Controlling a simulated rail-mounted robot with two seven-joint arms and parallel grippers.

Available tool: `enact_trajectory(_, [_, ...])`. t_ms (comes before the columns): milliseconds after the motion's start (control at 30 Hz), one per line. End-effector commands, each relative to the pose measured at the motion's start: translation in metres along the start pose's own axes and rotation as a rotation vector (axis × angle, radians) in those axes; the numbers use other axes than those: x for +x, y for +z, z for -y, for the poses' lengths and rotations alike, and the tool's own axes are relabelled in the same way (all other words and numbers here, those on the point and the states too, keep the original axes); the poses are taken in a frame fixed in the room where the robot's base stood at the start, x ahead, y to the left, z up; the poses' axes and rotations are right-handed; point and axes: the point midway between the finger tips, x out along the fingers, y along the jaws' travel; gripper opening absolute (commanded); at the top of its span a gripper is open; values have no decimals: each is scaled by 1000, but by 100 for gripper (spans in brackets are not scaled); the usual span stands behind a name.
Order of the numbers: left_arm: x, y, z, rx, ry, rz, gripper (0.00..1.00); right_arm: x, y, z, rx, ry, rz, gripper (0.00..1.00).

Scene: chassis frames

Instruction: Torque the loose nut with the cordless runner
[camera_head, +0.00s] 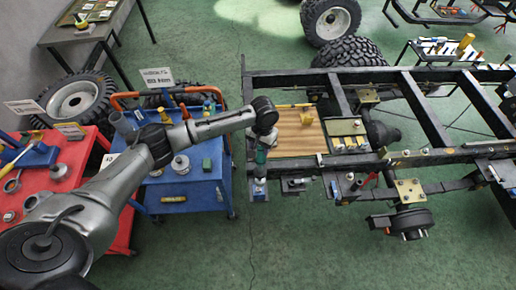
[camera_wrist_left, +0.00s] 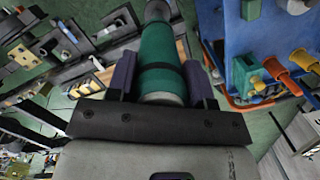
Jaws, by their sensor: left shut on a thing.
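The green cordless runner (camera_head: 261,156) hangs from my left gripper (camera_head: 263,147) at the left end of the chassis frame (camera_head: 345,163). In the left wrist view its green body with a dark band (camera_wrist_left: 160,70) sits between the two dark fingers of my left gripper (camera_wrist_left: 160,80), which are shut on it. In the head view its lower end is over or beside a small dark bracket with a light top (camera_head: 259,188); I cannot tell whether they touch. The loose nut is too small to make out. My right gripper is not in view.
A wooden board (camera_head: 297,133) lies across the frame rails. A blue cart (camera_head: 188,190) with tools and a red cart (camera_head: 68,180) stand to the left. A wheel hub (camera_head: 411,222) sticks out at the frame's front. The green floor in front is clear.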

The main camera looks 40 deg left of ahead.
Motion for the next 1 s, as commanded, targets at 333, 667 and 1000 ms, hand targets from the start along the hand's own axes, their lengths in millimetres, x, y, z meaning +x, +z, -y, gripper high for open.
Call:
enact_trajectory(333, [15,-8,12,-19,6,-4,0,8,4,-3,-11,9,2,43])
enact_trajectory(667, [31,-10,12,-19,5,-4,0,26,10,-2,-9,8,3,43])
enact_trajectory(1000, [58,-14,12,-18,5,-4,0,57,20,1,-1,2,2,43])
